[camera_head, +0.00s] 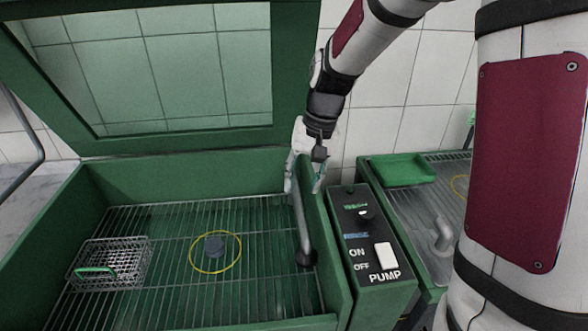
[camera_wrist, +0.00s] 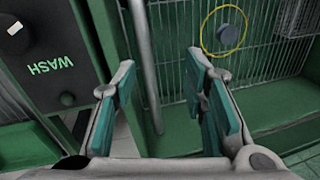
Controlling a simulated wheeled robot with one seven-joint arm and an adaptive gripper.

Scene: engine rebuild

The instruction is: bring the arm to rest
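My gripper (camera_head: 304,178) is at the end of my raised arm in the head view, at the right wall of the green wash tank (camera_head: 190,181). In the wrist view my gripper (camera_wrist: 160,75) is open, its two teal-padded fingers well apart with nothing held between them. A grey upright pipe (camera_head: 302,232) stands below my gripper inside the tank. This pipe also shows beyond the fingers in the wrist view (camera_wrist: 146,60); I cannot tell the exact gap to it.
The tank's raised windowed lid (camera_head: 290,75) stands behind. A wire basket (camera_head: 118,262) and a dark round piece (camera_head: 214,246) inside a yellow ring (camera_head: 193,262) are on the rack. A pump switch box (camera_head: 362,235) and a green tray (camera_head: 402,170) are to the right.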

